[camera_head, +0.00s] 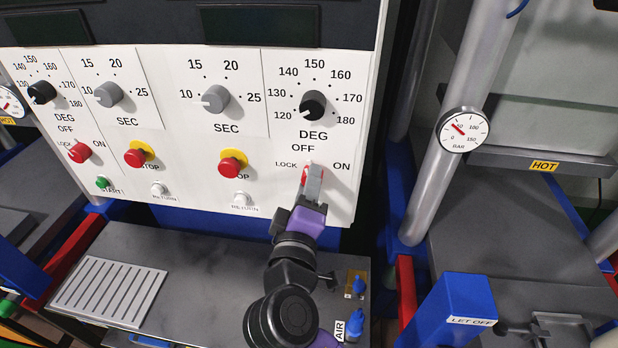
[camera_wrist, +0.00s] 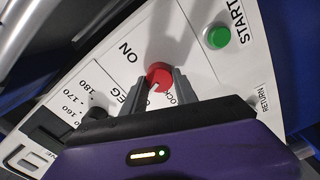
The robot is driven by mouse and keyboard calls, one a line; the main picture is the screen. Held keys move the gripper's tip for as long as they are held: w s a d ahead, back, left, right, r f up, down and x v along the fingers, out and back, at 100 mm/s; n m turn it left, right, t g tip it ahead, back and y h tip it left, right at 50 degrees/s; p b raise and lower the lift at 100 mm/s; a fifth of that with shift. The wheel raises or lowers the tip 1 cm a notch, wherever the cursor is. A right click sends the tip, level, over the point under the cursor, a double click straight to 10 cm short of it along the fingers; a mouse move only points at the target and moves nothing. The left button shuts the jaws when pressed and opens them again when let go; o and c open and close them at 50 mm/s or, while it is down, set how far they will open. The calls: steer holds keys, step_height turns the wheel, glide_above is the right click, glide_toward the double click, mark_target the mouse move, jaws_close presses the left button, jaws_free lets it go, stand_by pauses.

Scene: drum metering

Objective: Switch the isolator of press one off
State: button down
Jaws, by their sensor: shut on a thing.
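My gripper (camera_head: 312,182) is shut on the red isolator knob (camera_wrist: 158,75) at the lower right of the white control panel. In the head view only a red sliver of this knob (camera_head: 305,172) shows beside the fingers. The wrist view shows one finger on each side of the knob. OFF is printed above it, LOCK to its left and ON to its right in the head view. A pale mark shows on the knob, but its exact setting is hard to read. No press number is readable. A second red isolator knob (camera_head: 79,152) sits at the panel's left, apart from my gripper.
Two red stop buttons on yellow plates (camera_head: 138,157) (camera_head: 232,164) lie left of my gripper. A black DEG dial (camera_head: 312,104) is close above. In the wrist view a green START button (camera_wrist: 217,37) is near the knob. A pressure gauge (camera_head: 463,129) on a grey column stands right.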

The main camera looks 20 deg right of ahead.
steer(key=shift+f+n, duration=0.1)
steer(key=shift+n, duration=0.2)
stand_by(0.4)
steer(key=c, duration=1)
jaws_free()
steer(key=shift+o, duration=0.2)
steer(key=b+v, duration=0.2)
steer(key=v, duration=0.5)
steer(key=shift+s+a, duration=0.25)
steer(key=shift+s, duration=0.1)
